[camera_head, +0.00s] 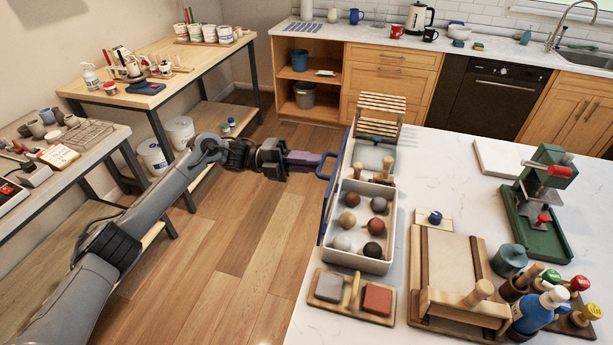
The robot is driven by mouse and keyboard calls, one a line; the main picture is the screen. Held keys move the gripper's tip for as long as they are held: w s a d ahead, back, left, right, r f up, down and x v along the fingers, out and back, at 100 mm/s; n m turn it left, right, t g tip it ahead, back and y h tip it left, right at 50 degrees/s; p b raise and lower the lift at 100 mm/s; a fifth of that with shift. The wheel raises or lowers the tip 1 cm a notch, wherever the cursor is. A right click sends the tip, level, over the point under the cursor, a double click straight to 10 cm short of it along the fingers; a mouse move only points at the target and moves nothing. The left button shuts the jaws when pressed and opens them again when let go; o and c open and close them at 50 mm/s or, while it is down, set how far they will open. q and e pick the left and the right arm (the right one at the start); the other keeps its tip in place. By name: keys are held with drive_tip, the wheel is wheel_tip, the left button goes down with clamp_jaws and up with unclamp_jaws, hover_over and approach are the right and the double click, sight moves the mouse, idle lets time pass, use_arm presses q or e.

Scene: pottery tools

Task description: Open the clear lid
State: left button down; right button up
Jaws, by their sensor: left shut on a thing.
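A white box (358,259) on the white counter holds several clay balls in brown, red, grey and black. The clear lid (336,190) shows as a narrow blue-edged panel, seen nearly edge-on, along the box's left side. It looks swung up or out, so the balls are uncovered; its exact angle is hard to tell. A blue handle (325,173) sticks out from the lid to the left. My left gripper (316,161) comes in from the left over the floor, with its purple-grey fingers shut on this handle. My right gripper is not in view.
A wooden rack (379,114) and a grey-green tray (373,158) stand behind the box. A clay-block tray (352,297) is in front, a wooden board (449,262) to the right. Wooden floor is open beneath my left arm; shelving tables stand at left.

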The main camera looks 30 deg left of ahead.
use_arm(q)
drive_tip(key=shift+s+a+f+h+b, duration=0.15)
drive_tip(key=shift+a+f+h+b, duration=0.1)
drive_tip(key=shift+a+h+b, duration=0.3)
drive_tip(key=shift+d, duration=0.1)
drive_tip(key=c, duration=1.2)
unclamp_jaws()
drive_tip(key=shift+o, duration=0.2)
drive_tip(key=b+v, duration=0.1)
drive_tip(key=v, duration=1)
drive_tip(key=shift+s+r, duration=0.1)
drive_tip(key=shift+s, duration=0.05)
